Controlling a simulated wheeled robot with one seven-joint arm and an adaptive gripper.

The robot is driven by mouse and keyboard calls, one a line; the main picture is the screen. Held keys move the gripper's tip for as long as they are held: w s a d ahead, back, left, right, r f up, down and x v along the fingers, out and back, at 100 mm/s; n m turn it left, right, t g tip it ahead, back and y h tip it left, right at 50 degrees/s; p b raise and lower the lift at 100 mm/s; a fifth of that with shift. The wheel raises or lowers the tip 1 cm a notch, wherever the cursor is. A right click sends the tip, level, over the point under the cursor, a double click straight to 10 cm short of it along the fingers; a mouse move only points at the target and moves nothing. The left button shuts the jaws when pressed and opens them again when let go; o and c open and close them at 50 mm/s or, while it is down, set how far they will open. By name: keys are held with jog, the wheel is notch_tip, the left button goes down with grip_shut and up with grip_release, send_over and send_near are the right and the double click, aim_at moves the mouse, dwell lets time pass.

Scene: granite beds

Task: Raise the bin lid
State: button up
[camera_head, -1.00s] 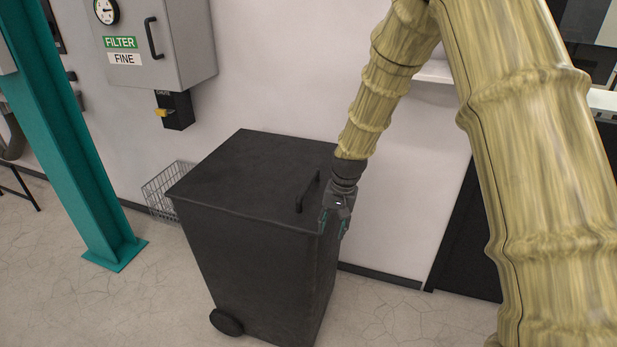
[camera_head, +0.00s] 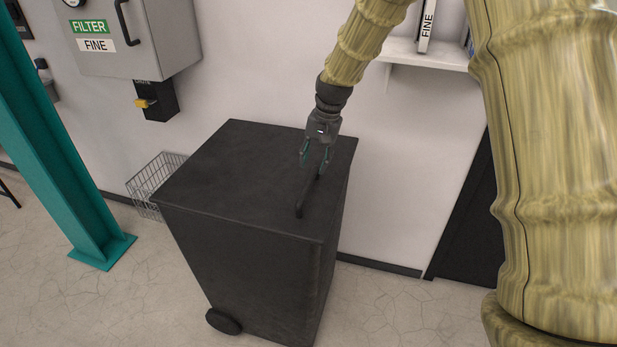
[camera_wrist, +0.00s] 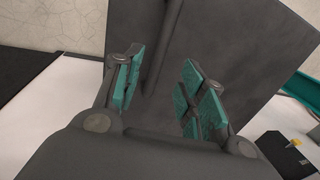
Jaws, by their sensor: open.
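The dark grey bin (camera_head: 235,255) stands by the white wall. Its flat lid (camera_head: 235,170) is down. A dark bar handle (camera_head: 305,200) rises from the right part of the lid. My gripper (camera_head: 314,168) is open above the handle's far end, its two teal-padded fingers pointing down. In the wrist view the handle (camera_wrist: 158,55) runs between the open fingers (camera_wrist: 160,88), with the lid (camera_wrist: 235,45) behind it. I cannot tell whether a finger touches the handle; its far end is partly hidden by my gripper.
A wire basket (camera_head: 150,182) stands left of the bin. A teal column (camera_head: 50,150) is farther left. A grey filter cabinet (camera_head: 135,40) and a white shelf (camera_head: 425,55) hang on the wall. The floor in front is clear.

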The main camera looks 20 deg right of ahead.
aim_at(309, 183)
jog(key=f, duration=0.1)
jog(key=f+p, duration=0.1)
jog(key=f, duration=0.1)
jog(key=w+f, duration=0.1)
jog(key=f, duration=0.1)
jog(key=shift+a, duration=0.35)
jog(key=shift+s+a+f+p, duration=0.1)
jog(key=shift+a+f+p, duration=0.05)
jog(key=shift+f+p, duration=0.5)
jog(key=shift+a+f, duration=0.15)
jog(key=shift+f, duration=0.95)
jog(key=shift+w, duration=0.2)
grip_shut()
